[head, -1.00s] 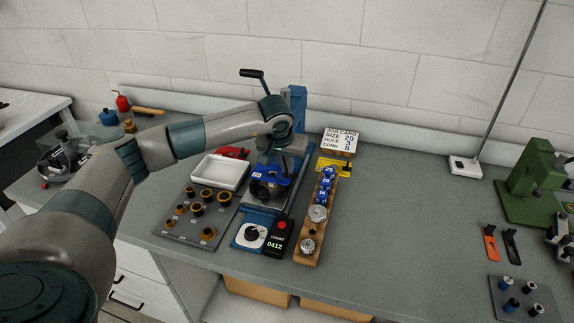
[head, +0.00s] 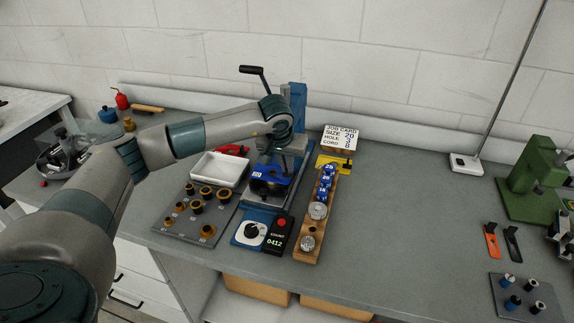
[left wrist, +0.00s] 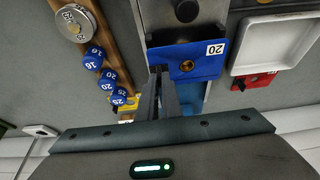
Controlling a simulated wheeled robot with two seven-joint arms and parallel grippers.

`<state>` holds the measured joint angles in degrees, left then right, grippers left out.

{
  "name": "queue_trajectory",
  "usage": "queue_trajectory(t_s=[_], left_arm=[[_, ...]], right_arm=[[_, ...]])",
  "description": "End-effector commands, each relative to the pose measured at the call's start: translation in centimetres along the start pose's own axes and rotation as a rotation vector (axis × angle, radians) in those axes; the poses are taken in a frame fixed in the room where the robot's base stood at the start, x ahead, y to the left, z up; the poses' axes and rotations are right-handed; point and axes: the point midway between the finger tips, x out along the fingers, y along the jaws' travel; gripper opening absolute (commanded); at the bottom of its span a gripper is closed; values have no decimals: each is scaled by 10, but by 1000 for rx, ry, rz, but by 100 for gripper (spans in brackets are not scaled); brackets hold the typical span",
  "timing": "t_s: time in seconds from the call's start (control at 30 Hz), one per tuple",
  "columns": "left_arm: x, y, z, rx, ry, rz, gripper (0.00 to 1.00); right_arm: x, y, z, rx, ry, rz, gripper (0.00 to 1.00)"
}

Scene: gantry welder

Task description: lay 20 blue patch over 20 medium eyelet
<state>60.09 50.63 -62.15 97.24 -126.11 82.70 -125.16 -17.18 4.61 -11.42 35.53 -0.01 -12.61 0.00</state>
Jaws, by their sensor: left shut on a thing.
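A blue patch (head: 272,181) with a white 20 label is at the front of the blue press, over its dark lower part. It also shows in the left wrist view (left wrist: 205,58), with a brass-coloured ring (left wrist: 187,66) at its hole. I cannot tell whether that ring is the patch's own or the eyelet below. My left gripper (left wrist: 164,72) is shut on the patch's rear edge, and it also shows in the head view (head: 281,161). Whether the patch touches what lies under it is hidden. My right gripper is not in view.
A grey board (head: 180,228) with several brass eyelet pieces and a white tray (head: 220,169) stand to the left. A wooden rack (head: 312,244) with blue numbered pieces stands close on the right. The counter box (head: 279,236) is in front.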

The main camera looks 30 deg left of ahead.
Motion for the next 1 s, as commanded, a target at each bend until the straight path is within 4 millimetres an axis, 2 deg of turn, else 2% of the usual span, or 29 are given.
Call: queue_trajectory(t_s=[0.57, 0.6, 0.67, 1.0], left_arm=[[10, 0, 4, 0, 0, 0, 0], [9, 0, 4, 0, 0, 0, 15], [9, 0, 4, 0, 0, 0, 27], [9, 0, 4, 0, 0, 0, 27]], right_arm=[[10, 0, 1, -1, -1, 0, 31], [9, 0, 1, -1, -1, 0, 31], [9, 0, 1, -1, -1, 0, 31], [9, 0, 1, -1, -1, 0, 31]])
